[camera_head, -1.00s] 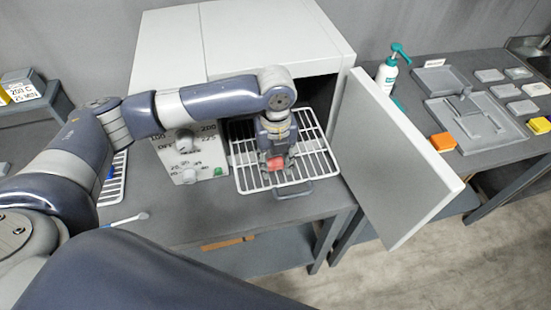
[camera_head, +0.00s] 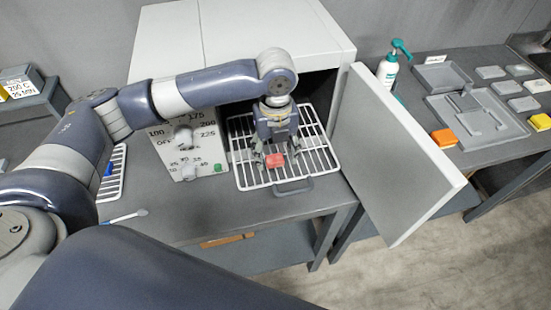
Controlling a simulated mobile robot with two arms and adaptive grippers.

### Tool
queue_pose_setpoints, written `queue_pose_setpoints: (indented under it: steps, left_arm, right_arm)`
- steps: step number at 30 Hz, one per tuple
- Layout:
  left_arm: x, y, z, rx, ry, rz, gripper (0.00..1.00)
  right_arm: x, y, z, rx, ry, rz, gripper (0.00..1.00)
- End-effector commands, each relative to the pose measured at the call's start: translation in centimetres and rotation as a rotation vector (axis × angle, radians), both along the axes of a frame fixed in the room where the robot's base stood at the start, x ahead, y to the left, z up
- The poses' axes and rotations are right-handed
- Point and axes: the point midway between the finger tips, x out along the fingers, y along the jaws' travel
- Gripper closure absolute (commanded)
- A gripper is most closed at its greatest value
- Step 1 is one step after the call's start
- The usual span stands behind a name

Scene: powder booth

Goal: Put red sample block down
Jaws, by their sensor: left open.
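The red sample block (camera_head: 275,161) rests on the white wire rack (camera_head: 309,175), which sticks out of the open oven (camera_head: 240,45). My left gripper (camera_head: 274,158) is open above and around the block, with its fingers apart on either side of it. The arm comes in from the left, across the oven front. My right gripper does not show.
The oven door (camera_head: 395,160) stands wide open to the right of the rack. The oven's dial panel (camera_head: 185,150) is left of it. An orange block (camera_head: 444,138), a grey tray (camera_head: 475,120) and a pump bottle (camera_head: 388,70) stand on the right table.

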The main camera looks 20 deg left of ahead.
Motion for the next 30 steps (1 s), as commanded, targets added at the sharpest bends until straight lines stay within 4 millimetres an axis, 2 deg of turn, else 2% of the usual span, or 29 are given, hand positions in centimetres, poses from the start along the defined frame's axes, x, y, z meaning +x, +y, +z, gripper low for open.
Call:
queue_pose_setpoints:
  steps: [6,13,19,30]
  left_arm:
    - [0.2,-0.1,4.7,-0.003,-0.007,-0.001,0.43]
    - [0.1,-0.1,8.5,-0.001,-0.003,0.000,0.43]
    - [0.0,-0.1,9.6,-0.001,0.000,0.000,0.43]
    - [0.0,0.0,9.7,-0.001,0.000,0.001,0.43]
  right_arm:
    - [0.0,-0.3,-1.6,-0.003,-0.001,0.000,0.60]
    - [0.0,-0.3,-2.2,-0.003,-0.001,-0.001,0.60]
    - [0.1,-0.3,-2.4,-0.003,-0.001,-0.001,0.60]
    - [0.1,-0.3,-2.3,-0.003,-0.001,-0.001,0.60]
